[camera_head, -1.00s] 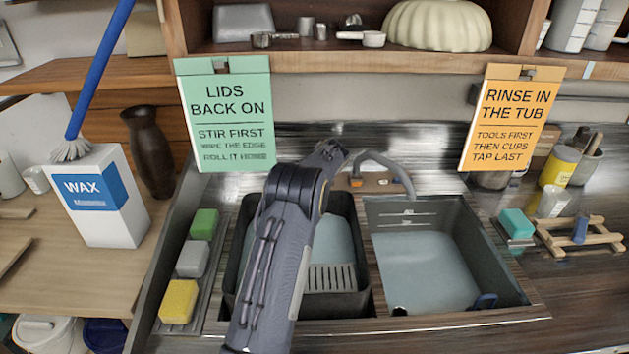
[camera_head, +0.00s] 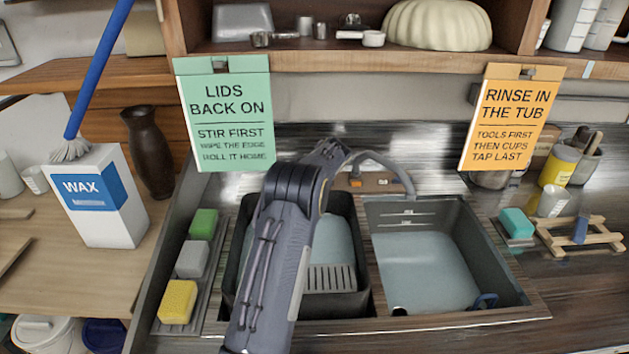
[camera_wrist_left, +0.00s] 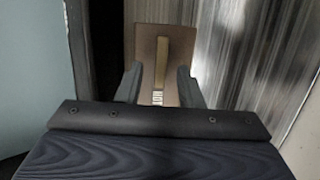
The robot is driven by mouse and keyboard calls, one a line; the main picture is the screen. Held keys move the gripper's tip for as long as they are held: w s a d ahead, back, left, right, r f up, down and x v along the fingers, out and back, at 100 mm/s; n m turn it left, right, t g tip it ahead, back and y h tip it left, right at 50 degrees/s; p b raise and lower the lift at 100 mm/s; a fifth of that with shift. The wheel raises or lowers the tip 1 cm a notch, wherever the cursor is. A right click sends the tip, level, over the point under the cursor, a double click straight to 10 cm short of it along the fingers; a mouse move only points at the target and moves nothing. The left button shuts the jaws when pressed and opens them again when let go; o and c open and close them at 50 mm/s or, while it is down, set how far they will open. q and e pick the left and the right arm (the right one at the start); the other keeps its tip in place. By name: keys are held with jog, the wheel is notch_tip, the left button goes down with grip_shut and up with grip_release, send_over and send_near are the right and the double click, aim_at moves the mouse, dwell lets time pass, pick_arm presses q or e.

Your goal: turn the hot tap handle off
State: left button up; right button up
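The tap (camera_head: 400,174) has a curved grey spout over the right basin, rising from a brown block (camera_head: 372,184) behind the sink. A small orange-red part shows on this block; the handles are mostly hidden by my left arm. My left gripper (camera_wrist_left: 158,82) reaches to the back of the sink beside the tap base. In the left wrist view its two fingers stand apart, with a narrow brass-coloured bar (camera_wrist_left: 161,62) on a brown plate (camera_wrist_left: 147,40) showing between their tips. Contact with the bar cannot be told. My right gripper is not in view.
The left basin (camera_head: 335,240) holds water and a slotted grey insert. The right basin (camera_head: 425,270) holds water. Sponges lie in a tray at the left rim. A green sign (camera_head: 225,115) and an orange sign (camera_head: 510,115) hang from the shelf above.

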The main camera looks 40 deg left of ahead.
pick_arm(q)
jog(key=b+v, duration=0.1)
jog(key=v, duration=0.6)
dwell(0.3)
jog(key=s+d+r+n+t+h, duration=0.1)
jog(key=s+d+r+n+h, duration=0.25)
jog(key=s+d, duration=0.6)
jog(key=s+d+r+n+h, duration=0.35)
jog(key=s+d, duration=0.25)
jog(key=s, duration=0.7)
jog(key=s+d+f+n+h, duration=0.1)
jog(key=s+d+f+n, duration=0.1)
jog(key=s+d, duration=0.5)
jog(key=s+d+f+n+h, duration=0.2)
jog(key=s+d, duration=0.5)
jog(key=s, duration=0.3)
jog(key=shift+s+f+t, duration=0.4)
jog(key=shift+d, duration=0.1)
